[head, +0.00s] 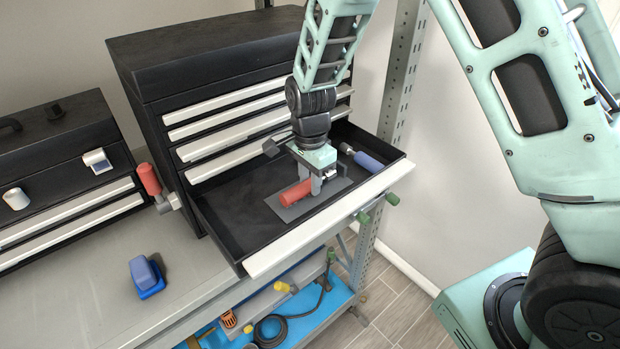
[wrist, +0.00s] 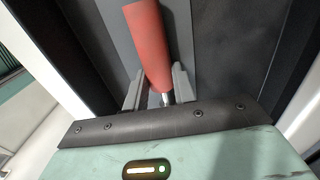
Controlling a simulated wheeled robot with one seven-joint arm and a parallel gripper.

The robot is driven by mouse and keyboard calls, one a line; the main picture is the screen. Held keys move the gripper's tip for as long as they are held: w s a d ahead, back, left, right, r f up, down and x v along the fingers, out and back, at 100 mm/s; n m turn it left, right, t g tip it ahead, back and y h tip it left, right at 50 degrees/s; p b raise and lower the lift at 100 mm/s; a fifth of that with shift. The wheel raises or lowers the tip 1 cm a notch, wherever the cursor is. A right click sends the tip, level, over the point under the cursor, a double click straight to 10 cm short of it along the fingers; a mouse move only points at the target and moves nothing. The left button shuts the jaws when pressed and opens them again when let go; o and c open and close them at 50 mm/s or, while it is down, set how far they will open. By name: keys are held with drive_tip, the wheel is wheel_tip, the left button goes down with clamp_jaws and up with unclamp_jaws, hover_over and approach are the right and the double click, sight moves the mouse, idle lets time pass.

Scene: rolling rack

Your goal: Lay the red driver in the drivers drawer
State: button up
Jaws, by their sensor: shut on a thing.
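The red driver (head: 296,193) is inside the open bottom drawer (head: 236,231) of the black tool chest, over a grey rectangular patch (head: 325,200) on the drawer floor. My gripper (head: 317,185) is down in the drawer and shut on the driver near its shaft end. In the wrist view the red handle (wrist: 150,45) extends away from my fingers (wrist: 158,88), with a bit of metal shaft between them. Whether the driver touches the drawer floor is hard to tell. A blue-handled driver (head: 368,161) lies at the drawer's right side.
The closed drawers (head: 230,112) of the chest rise behind my gripper. Another red-handled tool (head: 148,180) stands left of the drawer. A blue block-like object (head: 146,277) sits on the grey bench top. A second black toolbox (head: 62,150) is at the left. The drawer's left part is bare.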

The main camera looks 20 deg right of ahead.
drive_tip(key=shift+f, duration=0.15)
drive_tip(key=o, duration=1.1)
wheel_tip(320, 180, up, 18)
drive_tip(key=b, duration=0.4)
drive_tip(key=shift+f+b, duration=0.25)
drive_tip(key=shift+b, duration=0.05)
drive_tip(key=shift+f, duration=0.1)
drive_tip(key=s+a+f+n+b, duration=0.1)
drive_tip(key=s+a+f+n, duration=0.1)
drive_tip(key=s+f+n, duration=0.1)
drive_tip(key=s+a+f+n+b, duration=0.2)
drive_tip(key=s+f+n, duration=0.1)
drive_tip(key=s+n, duration=0.1)
drive_tip(key=s+a+f+n+y+b, duration=0.1)
drive_tip(key=s+a+f+n+b, duration=0.1)
drive_tip(key=s, duration=0.4)
drive_tip(key=shift+a+f+n, duration=0.1)
drive_tip(key=shift+f+n, duration=0.3)
drive_tip(key=shift+n, duration=0.3)
drive_tip(key=s+f+n+b, duration=0.1)
drive_tip(key=s+f+n, duration=0.1)
drive_tip(key=s+n, duration=0.2)
drive_tip(key=s+f+n+b, duration=0.1)
drive_tip(key=s+f+n, duration=0.2)
drive_tip(key=s+n, duration=0.1)
drive_tip(key=s+f+n+b, duration=0.2)
drive_tip(key=s+f+n, duration=0.1)
drive_tip(key=s, duration=0.3)
drive_tip(key=shift+f+n, duration=0.15)
drive_tip(key=shift+n, duration=0.25)
